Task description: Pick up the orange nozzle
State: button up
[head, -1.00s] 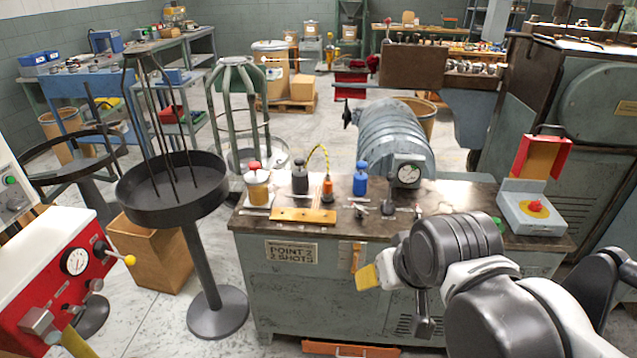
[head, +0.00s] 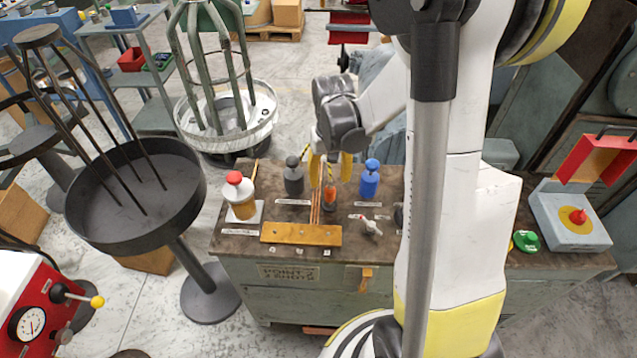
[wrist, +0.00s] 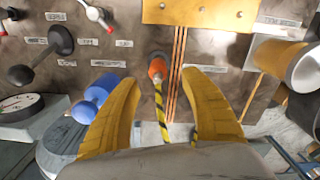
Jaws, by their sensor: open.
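The orange nozzle (head: 330,196) stands on the workbench behind the brass plate, with a yellow-and-black striped hose at its top. In the wrist view the nozzle (wrist: 157,69) appears between my fingertips, a little nearer the left one, with the hose running back between the fingers. My gripper (head: 331,170) is above the nozzle, its yellow fingers spread. In the wrist view my gripper (wrist: 160,76) is open and holds nothing. I cannot tell whether either finger touches the nozzle.
A blue bottle (head: 370,180) stands right of the nozzle, a dark bottle (head: 293,178) left, and a red-capped amber jar (head: 240,196) farther left. The brass plate (head: 300,233) lies in front.

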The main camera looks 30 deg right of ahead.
aim_at(329, 189)
notch_tip(329, 189, down, 3)
jog(key=shift+s+b, duration=0.15)
jog(key=shift+b, duration=0.25)
notch_tip(329, 189, down, 6)
jog(key=b, duration=0.3)
jog(key=shift+r, duration=0.15)
jog(key=shift+r, duration=0.1)
jog(key=shift+c, duration=0.5)
grip_shut()
